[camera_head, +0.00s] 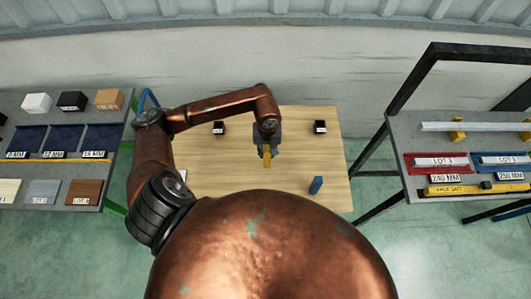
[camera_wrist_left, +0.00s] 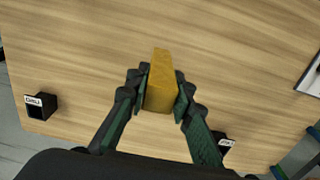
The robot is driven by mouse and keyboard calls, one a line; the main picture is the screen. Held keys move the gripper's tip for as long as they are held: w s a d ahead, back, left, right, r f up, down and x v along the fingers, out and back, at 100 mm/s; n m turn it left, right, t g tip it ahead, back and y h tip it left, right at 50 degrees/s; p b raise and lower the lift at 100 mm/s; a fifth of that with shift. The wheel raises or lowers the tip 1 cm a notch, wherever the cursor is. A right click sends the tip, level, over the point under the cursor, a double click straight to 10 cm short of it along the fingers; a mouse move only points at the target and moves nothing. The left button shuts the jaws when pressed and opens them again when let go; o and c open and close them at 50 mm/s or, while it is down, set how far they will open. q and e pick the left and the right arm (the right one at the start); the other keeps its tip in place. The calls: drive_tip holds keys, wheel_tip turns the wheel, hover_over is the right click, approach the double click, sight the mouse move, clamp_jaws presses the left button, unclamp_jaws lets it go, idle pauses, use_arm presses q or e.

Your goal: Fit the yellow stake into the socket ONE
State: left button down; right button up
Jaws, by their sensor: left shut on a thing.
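My left gripper (camera_head: 265,150) is over the middle of the wooden table (camera_head: 300,165). It is shut on the yellow stake (camera_head: 266,160), which also shows between both fingers in the left wrist view (camera_wrist_left: 160,82). Two small black sockets with white labels stand near the table's far edge, one to the left (camera_head: 219,128) and one to the right (camera_head: 320,127) of the gripper. In the left wrist view one socket (camera_wrist_left: 43,106) is clear and the other (camera_wrist_left: 224,144) is partly hidden by a finger. I cannot read which label says ONE. My right gripper is out of view.
A blue stake (camera_head: 315,185) is on the table's right front part. A shelf (camera_head: 62,168) with blocks and bins stands to the left. A rack (camera_head: 455,140) with red and blue trays stands to the right.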

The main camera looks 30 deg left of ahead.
use_arm(q)
drive_tip(key=shift+w+a+f, duration=0.3)
drive_tip(key=shift+a+f, duration=0.05)
drive_tip(key=shift+f, duration=0.2)
drive_tip(key=f, duration=0.1)
drive_tip(key=f+p, duration=0.1)
drive_tip(key=f, duration=0.2)
drive_tip(key=shift+w+a, duration=0.25)
drive_tip(key=shift+a, duration=0.05)
drive_tip(key=shift+f, duration=0.2)
drive_tip(key=c, duration=1.7)
unclamp_jaws()
drive_tip(key=shift+r, duration=0.1)
